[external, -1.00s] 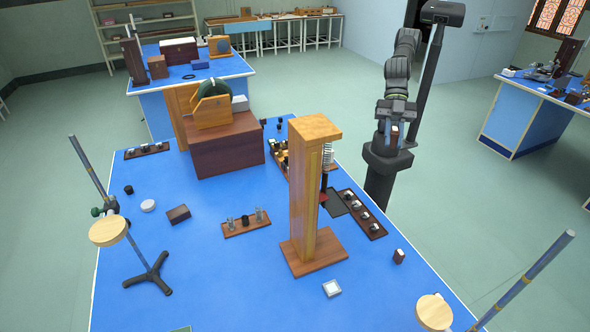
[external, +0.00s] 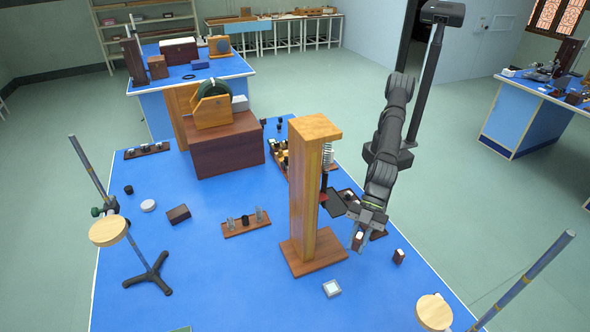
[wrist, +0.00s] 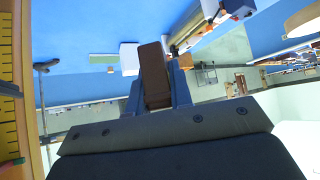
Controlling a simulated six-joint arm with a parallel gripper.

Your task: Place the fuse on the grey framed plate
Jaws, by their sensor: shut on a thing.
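The fuse looks like a small brown block with a pale end (external: 357,242). My gripper (external: 362,234) is shut on it and holds it over the right part of the blue bench, to the right of the tall wooden stand. In the wrist view the brown block (wrist: 153,76) sits between the two fingers of my gripper (wrist: 157,88).
The wooden stand (external: 304,200) rises close to the left of my gripper. A similar brown block (external: 399,257) stands to the right. A dark flat plate (external: 335,203) and a rack of parts lie behind. The bench around the framed plate is clear.

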